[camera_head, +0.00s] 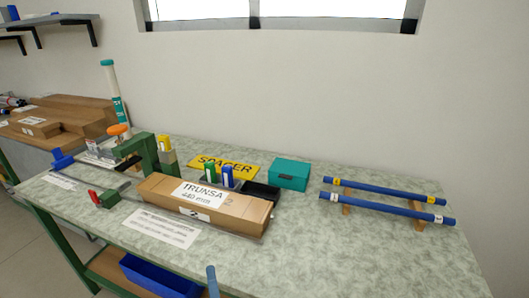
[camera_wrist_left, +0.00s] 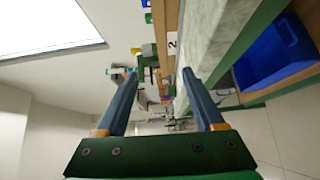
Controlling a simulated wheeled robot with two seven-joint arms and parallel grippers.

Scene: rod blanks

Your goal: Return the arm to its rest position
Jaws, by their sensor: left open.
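My left gripper shows in the head view only as a blue-grey finger (camera_head: 212,281) at the bottom edge, in front of the green-topped workbench. In the left wrist view the left gripper (camera_wrist_left: 160,73) has its two blue-grey fingers spread apart with nothing between them. It points along the bench's front side, apart from the bench objects. Two blue rods lie on wooden supports at the bench's right: the back rod (camera_head: 382,189) and the front rod (camera_head: 385,207). My right gripper is in neither view.
A cardboard box (camera_head: 238,212) labelled TRUNSA lies mid-bench. Behind it are a yellow SPACER sign (camera_head: 222,167) and a teal box (camera_head: 290,174). A green clamp fixture (camera_head: 138,146) stands at left. A blue bin (camera_head: 155,277) sits under the bench. The bench's front right is clear.

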